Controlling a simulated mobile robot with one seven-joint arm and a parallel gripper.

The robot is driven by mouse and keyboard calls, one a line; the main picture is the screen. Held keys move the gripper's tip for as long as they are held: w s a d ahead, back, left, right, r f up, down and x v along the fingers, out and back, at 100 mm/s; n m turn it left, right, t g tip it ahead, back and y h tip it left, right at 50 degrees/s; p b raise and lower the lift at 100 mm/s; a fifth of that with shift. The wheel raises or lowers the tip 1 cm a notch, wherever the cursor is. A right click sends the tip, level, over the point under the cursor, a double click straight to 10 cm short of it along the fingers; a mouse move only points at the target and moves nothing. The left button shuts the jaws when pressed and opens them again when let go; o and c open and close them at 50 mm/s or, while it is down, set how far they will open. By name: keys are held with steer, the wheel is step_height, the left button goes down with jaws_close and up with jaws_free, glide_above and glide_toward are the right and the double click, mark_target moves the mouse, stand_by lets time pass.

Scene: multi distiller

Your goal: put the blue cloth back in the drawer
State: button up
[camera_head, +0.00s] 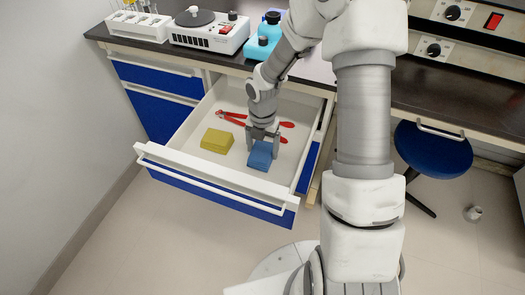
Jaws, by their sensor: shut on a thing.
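The blue cloth (260,158) is a small folded block inside the open white drawer (176,118), toward its right side. My gripper (262,141) points down into the drawer, with its fingers at the top of the cloth. It is shut on the blue cloth. I cannot tell whether the cloth rests on the drawer floor or hangs just above it. The drawer is pulled out from the bench, and its inside is open from above.
A yellow folded cloth (217,140) lies left of the blue one. Red-handled tools (230,118) lie behind them. A stirrer (208,30), a tube rack (138,25) and a cyan bottle (262,45) stand on the bench. A blue stool (433,148) stands at right.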

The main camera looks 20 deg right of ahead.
mark_target(263, 151)
steer(key=shift+f, duration=0.15)
steer(key=o, duration=1)
step_height(263, 151, up, 12)
steer(key=p, duration=0.5)
steer(key=shift+r+p, duration=0.2)
steer(key=shift+p, duration=0.2)
